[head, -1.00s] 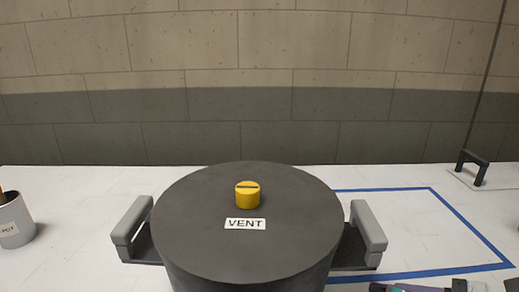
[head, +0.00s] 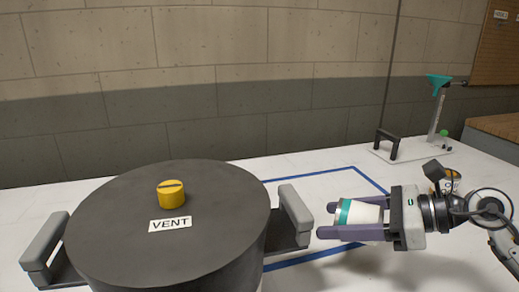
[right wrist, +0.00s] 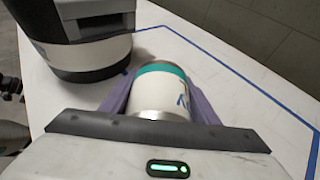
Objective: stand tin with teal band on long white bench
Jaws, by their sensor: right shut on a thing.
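The tin with the teal band (head: 361,211) is white and lies tilted on its side between the purple fingers of my right gripper (head: 329,222). The gripper is shut on it and holds it to the right of the dark vessel. In the right wrist view the tin (right wrist: 162,95) shows its teal band at the far end and part of dark lettering. The long white bench (head: 300,170) lies below, with a blue tape outline (head: 330,174) on it.
A large dark round vessel (head: 120,225) with a yellow knob (head: 171,194), a VENT label and grey side handles stands left of the gripper.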

